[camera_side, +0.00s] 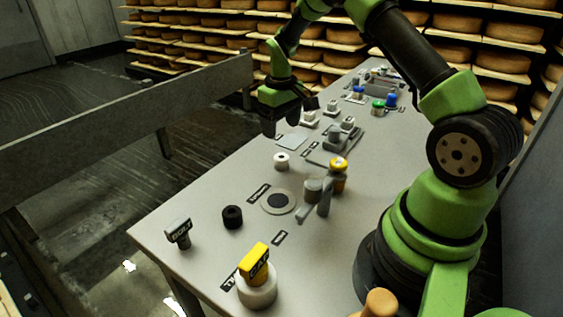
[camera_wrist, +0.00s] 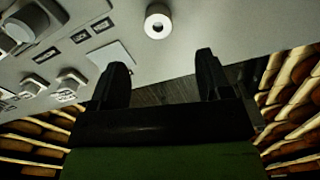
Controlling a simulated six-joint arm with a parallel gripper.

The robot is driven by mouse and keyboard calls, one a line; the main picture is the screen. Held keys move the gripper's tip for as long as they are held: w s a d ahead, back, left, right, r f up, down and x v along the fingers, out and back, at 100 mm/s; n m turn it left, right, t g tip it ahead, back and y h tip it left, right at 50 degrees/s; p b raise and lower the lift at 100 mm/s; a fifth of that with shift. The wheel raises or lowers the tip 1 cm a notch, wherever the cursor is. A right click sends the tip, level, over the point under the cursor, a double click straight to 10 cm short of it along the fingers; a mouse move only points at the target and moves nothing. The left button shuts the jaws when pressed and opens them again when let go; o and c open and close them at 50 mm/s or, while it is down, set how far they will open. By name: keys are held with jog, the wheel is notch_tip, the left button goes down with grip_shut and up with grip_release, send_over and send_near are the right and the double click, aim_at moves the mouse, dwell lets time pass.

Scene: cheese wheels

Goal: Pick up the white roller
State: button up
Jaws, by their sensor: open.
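The white roller (camera_side: 282,161) is a short white cylinder with a dark centre hole, standing on the grey table near its left edge. In the wrist view the white roller (camera_wrist: 158,21) shows at the top, beyond the fingertips and roughly midway between them. My gripper (camera_side: 288,122) is above the table, higher than the roller and behind it in the side view. In the wrist view my gripper (camera_wrist: 161,65) has its two dark fingers wide apart, with nothing between them. It is not touching the roller.
A long rail (camera_side: 130,110) runs left of the table.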

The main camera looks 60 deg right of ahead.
aim_at(281, 156)
notch_tip(281, 156, down, 10)
jog(key=shift+d+r, duration=0.1)
jog(key=shift+d, duration=0.05)
jog(key=c, duration=1)
